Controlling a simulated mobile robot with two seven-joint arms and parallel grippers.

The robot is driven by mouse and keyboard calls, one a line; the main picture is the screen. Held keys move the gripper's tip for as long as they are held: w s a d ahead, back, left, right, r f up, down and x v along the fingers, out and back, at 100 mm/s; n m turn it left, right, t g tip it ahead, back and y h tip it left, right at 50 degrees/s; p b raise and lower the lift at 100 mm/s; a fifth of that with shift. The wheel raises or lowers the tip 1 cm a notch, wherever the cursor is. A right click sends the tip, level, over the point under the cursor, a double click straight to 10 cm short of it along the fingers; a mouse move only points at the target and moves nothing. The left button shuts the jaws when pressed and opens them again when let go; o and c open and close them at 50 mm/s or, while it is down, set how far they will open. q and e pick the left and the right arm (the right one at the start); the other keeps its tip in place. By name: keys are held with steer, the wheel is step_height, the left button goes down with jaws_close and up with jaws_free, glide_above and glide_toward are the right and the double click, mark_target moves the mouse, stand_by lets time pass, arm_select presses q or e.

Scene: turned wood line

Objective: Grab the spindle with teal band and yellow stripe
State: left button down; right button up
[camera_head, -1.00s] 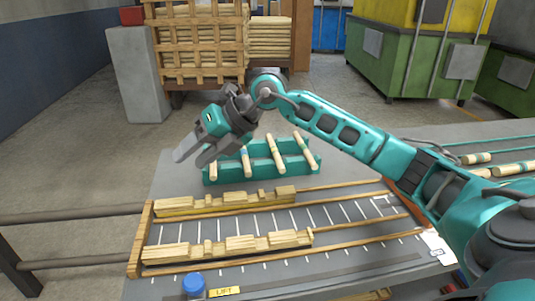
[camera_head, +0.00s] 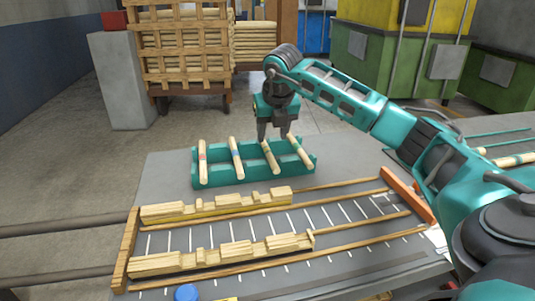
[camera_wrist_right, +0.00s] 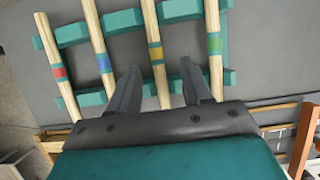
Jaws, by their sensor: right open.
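The spindle with teal band and yellow stripe (camera_head: 270,156) is third from the left in a teal rack (camera_head: 240,178). In the right wrist view this spindle (camera_wrist_right: 156,50) runs between the spread fingers. My right gripper (camera_head: 274,132) points down over the rack, open, with nothing in its jaws closed on. In the right wrist view the gripper (camera_wrist_right: 160,88) has one finger on each side of the spindle; whether they touch it cannot be told. My left gripper is not in view.
Neighbouring spindles lie close by: one with a red mark (camera_head: 203,160), one with a blue mark (camera_head: 236,158) and one at the right (camera_head: 299,151). Wooden pieces lie on a railed fixture (camera_head: 220,232) in front. A blue button (camera_head: 187,293) is at the near edge.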

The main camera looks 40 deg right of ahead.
mark_target(268, 149)
steer(key=x, duration=0.5)
steer(key=shift+w+a+f+b, duration=0.1)
steer(key=shift+a+f+b, duration=0.1)
steer(key=shift+a+b, duration=0.15)
jaws_close()
